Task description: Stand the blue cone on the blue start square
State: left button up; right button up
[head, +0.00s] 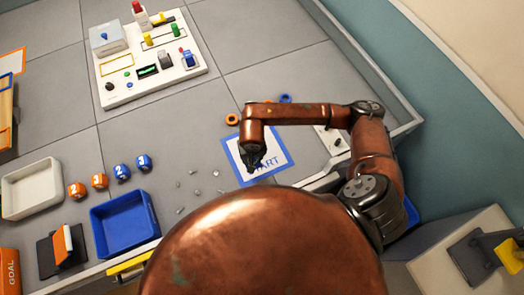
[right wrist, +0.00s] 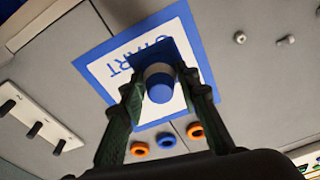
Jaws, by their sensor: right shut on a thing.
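The blue cone (right wrist: 160,92) with a white band shows in the right wrist view, between the two fingers of my right gripper (right wrist: 162,85). The gripper is shut on it. The start square, a white sheet with a blue border (right wrist: 95,62) and the word START, lies behind the cone in that view. In the head view my right gripper (head: 254,162) is over the start square (head: 281,155), near its left part. There the cone is hidden by my gripper and arm. I cannot tell whether its base touches the square. My left gripper is not in view.
Orange and blue rings (right wrist: 166,140) lie beside the square. Several small screws (head: 196,193) are scattered left of it in the head view. A blue tray (head: 148,243), a white tray (head: 12,182), numbered balls (head: 122,173) and a control board (head: 185,75) stand farther left.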

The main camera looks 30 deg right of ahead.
jog(key=w+d+f, duration=0.1)
jog(key=d+f, duration=0.1)
jog(key=w+d+f, duration=0.2)
jog(key=d, duration=0.1)
jog(key=w+d+f, duration=0.1)
jog(key=d+f, duration=0.1)
jog(key=f, duration=0.1)
jog(key=shift+w+d, duration=0.3)
jog(key=shift+d, duration=0.05)
jog(key=shift+w+d+f, duration=0.15)
jog(key=shift+d+f, duration=0.1)
jog(key=shift+f, duration=0.05)
jog(key=shift+w+d+f, duration=0.1)
jog(key=shift+d+f, duration=0.05)
jog(key=shift+f, duration=0.8)
jog(key=shift+w+d+f, duration=0.1)
jog(key=shift+d+f, duration=0.05)
jog(key=shift+f, duration=0.75)
jog(key=shift+f+b, duration=0.2)
jog(key=shift+b, duration=0.2)
jog(key=o, duration=1.2)
jog(key=shift+c, duration=0.2)
jog(key=shift+r, duration=0.15)
